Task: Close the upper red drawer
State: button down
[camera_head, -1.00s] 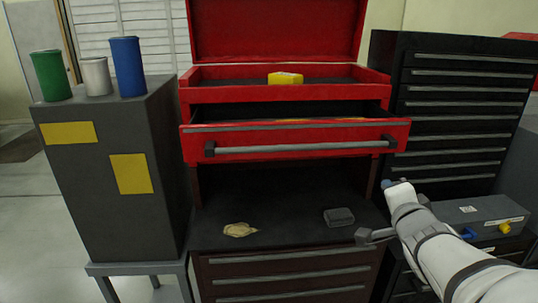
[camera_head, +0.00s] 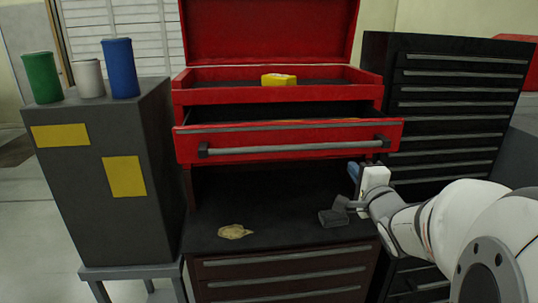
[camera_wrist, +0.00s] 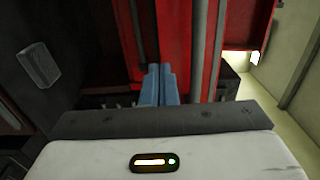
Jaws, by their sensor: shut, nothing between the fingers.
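The upper red drawer (camera_head: 290,139) stands pulled out of the red tool chest in the head view, with a grey bar handle (camera_head: 290,149) across its front. Its dark inside shows behind the front. My gripper (camera_head: 353,171), with blue fingers, is shut and empty, just below the right end of the handle. In the wrist view my gripper (camera_wrist: 159,84) points toward red metal of the chest (camera_wrist: 175,30). Grey bars run beside that red metal. I cannot tell whether the fingers touch the drawer.
A yellow item (camera_head: 279,80) lies in the open top tray. A tan cloth-like thing (camera_head: 235,231) and a small dark box (camera_head: 333,216) lie on the ledge below. A black drawer cabinet (camera_head: 455,100) stands right; a grey cabinet (camera_head: 95,200) with cans stands left.

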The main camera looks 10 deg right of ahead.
jog(key=shift+w, duration=2.75)
